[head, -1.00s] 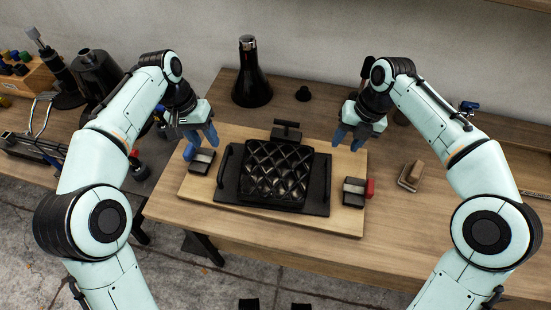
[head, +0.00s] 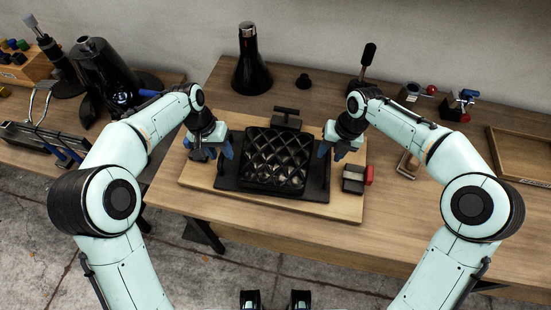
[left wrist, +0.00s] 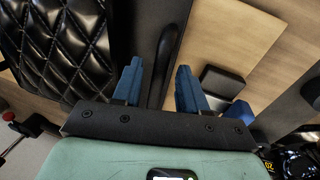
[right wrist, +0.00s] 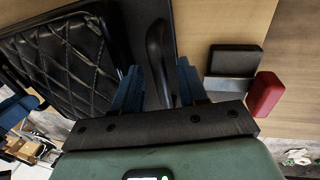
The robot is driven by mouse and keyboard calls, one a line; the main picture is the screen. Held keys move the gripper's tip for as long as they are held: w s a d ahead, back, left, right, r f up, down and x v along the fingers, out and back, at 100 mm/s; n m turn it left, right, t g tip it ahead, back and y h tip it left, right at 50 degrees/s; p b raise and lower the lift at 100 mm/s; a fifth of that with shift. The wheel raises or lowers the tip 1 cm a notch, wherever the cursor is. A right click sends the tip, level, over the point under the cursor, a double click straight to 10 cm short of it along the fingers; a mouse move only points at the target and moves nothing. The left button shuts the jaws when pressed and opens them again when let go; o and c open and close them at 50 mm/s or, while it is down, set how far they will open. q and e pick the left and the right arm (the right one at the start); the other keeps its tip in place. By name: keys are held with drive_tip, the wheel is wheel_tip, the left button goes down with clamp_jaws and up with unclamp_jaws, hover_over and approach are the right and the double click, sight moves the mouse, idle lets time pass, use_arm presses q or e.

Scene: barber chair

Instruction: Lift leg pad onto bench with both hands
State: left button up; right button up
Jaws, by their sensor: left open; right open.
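The leg pad is a black quilted cushion (head: 276,160) on a dark base plate (head: 230,183), lying on a light wooden board (head: 200,184). It has a curved black handle on each side. My left gripper (head: 212,152) is open at the pad's left side; in the left wrist view the left handle (left wrist: 163,65) stands between its blue fingers (left wrist: 157,88). My right gripper (head: 333,150) is open at the right side; in the right wrist view the right handle (right wrist: 159,60) lies between its fingers (right wrist: 157,88). Neither gripper is closed on a handle.
A black clamp block with a red end (head: 357,180) sits right of the pad. A wooden tray (head: 520,155) is at the far right. The bench front is clear.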

use_arm(q)
drive_tip(key=shift+d+f, duration=0.2)
drive_tip(key=shift+f, duration=0.8)
use_arm(e)
drive_tip(key=shift+a+f, duration=0.2)
drive_tip(key=shift+f, duration=0.8)
use_arm(q)
clamp_jaws()
use_arm(e)
clamp_jaws()
use_arm(q)
drive_tip(key=shift+r, duration=0.1)
use_arm(e)
drive_tip(key=shift+r, duration=0.1)
